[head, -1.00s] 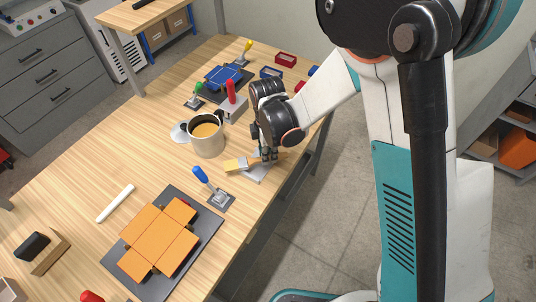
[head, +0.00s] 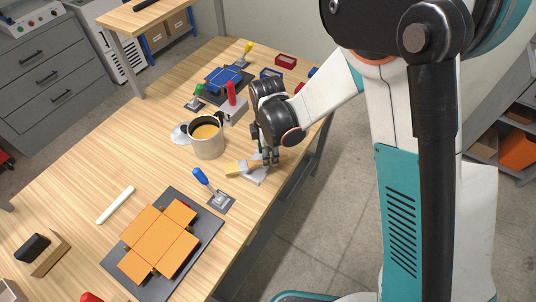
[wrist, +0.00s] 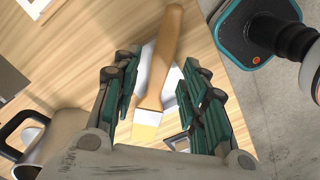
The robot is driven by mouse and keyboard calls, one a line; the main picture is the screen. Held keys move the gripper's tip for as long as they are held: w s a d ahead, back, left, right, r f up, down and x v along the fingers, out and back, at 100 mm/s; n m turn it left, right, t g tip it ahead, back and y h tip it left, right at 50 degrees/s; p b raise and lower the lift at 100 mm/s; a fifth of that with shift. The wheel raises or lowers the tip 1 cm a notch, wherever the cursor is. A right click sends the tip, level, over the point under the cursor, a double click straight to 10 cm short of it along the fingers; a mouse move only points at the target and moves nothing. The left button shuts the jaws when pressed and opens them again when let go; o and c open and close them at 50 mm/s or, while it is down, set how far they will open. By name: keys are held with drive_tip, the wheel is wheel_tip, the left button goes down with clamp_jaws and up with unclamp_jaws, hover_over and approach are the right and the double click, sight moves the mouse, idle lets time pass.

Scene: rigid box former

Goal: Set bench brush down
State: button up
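The bench brush has a tan wooden handle, a pale metal collar and yellow bristles. In the head view the brush (head: 236,168) rests near the right edge of the workbench, lying across a light grey holder (head: 256,175). In the wrist view the brush (wrist: 168,45) lies between my fingers, handle pointing away and bristles toward the palm. My gripper (head: 270,157) is just above the brush's handle end. In the wrist view my gripper (wrist: 159,64) is open, with gaps visible on both sides of the brush. The holder is partly hidden beneath the brush.
A steel mug (head: 208,140) of orange contents stands behind the brush. A blue-handled toggle clamp (head: 208,184) and an orange box blank (head: 158,240) on a dark plate lie nearer.

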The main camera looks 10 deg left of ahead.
wheel_tip(320, 180, up, 11)
drive_tip(key=p, duration=0.2)
drive_tip(key=shift+f, duration=0.15)
drive_tip(key=shift+s+a, duration=0.1)
